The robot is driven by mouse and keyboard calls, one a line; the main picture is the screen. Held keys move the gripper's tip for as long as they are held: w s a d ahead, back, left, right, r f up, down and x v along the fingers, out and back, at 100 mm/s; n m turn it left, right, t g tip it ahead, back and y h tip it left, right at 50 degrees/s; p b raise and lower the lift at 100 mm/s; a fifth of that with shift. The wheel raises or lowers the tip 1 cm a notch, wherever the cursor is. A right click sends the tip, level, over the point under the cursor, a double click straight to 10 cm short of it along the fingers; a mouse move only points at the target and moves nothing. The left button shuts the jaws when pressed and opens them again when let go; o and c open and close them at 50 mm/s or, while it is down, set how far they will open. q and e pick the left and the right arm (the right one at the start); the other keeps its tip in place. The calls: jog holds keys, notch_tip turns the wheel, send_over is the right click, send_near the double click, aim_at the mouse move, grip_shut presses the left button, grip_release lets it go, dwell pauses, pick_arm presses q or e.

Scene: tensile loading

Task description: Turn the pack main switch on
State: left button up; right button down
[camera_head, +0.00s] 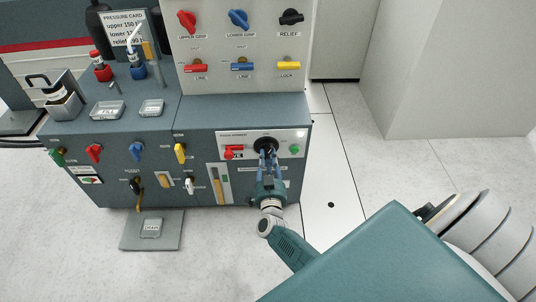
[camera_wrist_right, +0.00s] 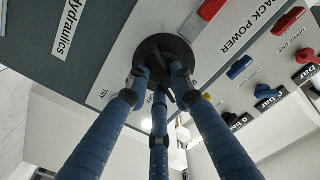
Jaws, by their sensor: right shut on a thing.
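The white PACK POWER panel (camera_head: 226,137) is on the front of the grey-green cabinet, with a round black switch (camera_head: 265,143) at its middle. My right gripper (camera_head: 267,155) reaches up to this switch from below and is shut on it. In the right wrist view, the blue fingers of my right gripper (camera_wrist_right: 158,80) close around the black switch (camera_wrist_right: 152,44). The fingertips cover part of the knob, so its exact setting cannot be told. My left gripper is not in view.
A red switch (camera_head: 233,152) sits left of the black switch, and a green button (camera_head: 294,149) sits right of it. An upright panel above carries red, blue, black and yellow handles (camera_head: 238,19). Free floor (camera_head: 340,190) lies to the right of the cabinet.

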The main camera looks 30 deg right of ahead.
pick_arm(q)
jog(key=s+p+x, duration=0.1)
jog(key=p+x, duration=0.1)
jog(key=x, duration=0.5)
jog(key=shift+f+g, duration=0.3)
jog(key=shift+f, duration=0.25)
pick_arm(e)
jog(key=shift+s+n, duration=0.1)
jog(key=shift+n, duration=2.6)
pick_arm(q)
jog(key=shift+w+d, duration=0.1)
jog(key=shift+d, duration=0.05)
pick_arm(e)
jog(key=c, duration=1.5)
grip_release()
jog(key=shift+r, duration=0.1)
jog(key=v, duration=0.7)
jog(key=shift+s+a, duration=0.1)
jog(key=shift+s, duration=0.1)
